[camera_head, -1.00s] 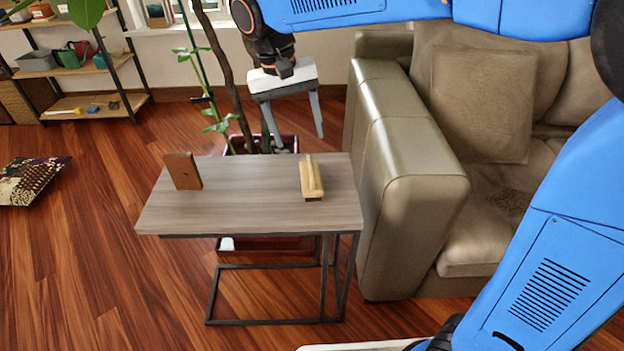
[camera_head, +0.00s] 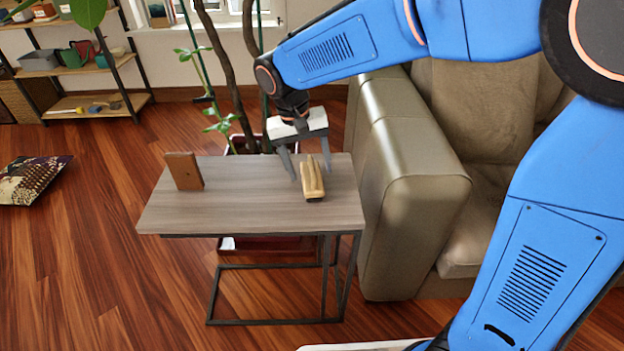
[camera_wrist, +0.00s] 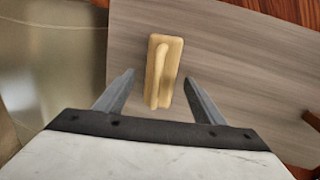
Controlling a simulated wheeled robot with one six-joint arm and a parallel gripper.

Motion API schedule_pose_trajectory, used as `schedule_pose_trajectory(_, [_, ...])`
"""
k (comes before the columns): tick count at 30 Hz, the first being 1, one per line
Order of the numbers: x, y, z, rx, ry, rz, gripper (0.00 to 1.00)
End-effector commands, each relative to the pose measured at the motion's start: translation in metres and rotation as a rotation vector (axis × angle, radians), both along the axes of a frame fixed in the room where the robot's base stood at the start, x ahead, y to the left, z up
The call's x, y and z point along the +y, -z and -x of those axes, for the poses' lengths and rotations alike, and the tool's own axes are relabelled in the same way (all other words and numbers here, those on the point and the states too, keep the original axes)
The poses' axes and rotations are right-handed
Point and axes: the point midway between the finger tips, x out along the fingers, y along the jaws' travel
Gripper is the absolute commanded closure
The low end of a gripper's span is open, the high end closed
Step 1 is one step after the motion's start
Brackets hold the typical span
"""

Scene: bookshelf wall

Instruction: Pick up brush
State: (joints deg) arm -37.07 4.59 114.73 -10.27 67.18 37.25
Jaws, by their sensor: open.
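The brush (camera_head: 312,181) is a pale wooden block with a raised handle. It lies on the right part of the grey wood side table (camera_head: 235,208). In the wrist view the brush (camera_wrist: 161,72) lies ahead of the gap between the fingers, with its long side running roughly along the reach direction. My gripper (camera_head: 311,174) is open and empty, its fingers pointing down close to the brush. In the wrist view the fingertips (camera_wrist: 160,76) are apart, one on each side of the brush's near end. I cannot tell whether either finger touches it.
A brown wooden block (camera_head: 184,171) stands upright on the table's left part. A leather sofa (camera_head: 412,165) stands close to the table's right edge. A potted plant (camera_head: 250,90) rises behind the table. The tabletop's middle is clear.

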Motion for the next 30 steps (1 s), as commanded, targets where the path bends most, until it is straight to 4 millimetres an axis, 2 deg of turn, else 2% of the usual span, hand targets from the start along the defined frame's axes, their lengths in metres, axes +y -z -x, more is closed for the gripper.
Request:
schedule_pose_trajectory(8, [-0.001, 0.004, 0.0, -0.001, 0.0, -0.001, 0.37])
schedule_pose_trajectory(9, [-0.001, 0.004, 0.0, -0.001, 0.0, -0.001, 0.39])
schedule_pose_trajectory(15, [-0.001, 0.004, 0.0, -0.001, 0.0, -0.001, 0.84])
schedule_pose_trajectory(24, [-0.001, 0.001, 0.0, -0.001, 0.0, -0.001, 0.84])
schedule_pose_trajectory(30, [0.0, -0.023, -0.001, -0.003, 0.0, -0.002, 0.84])
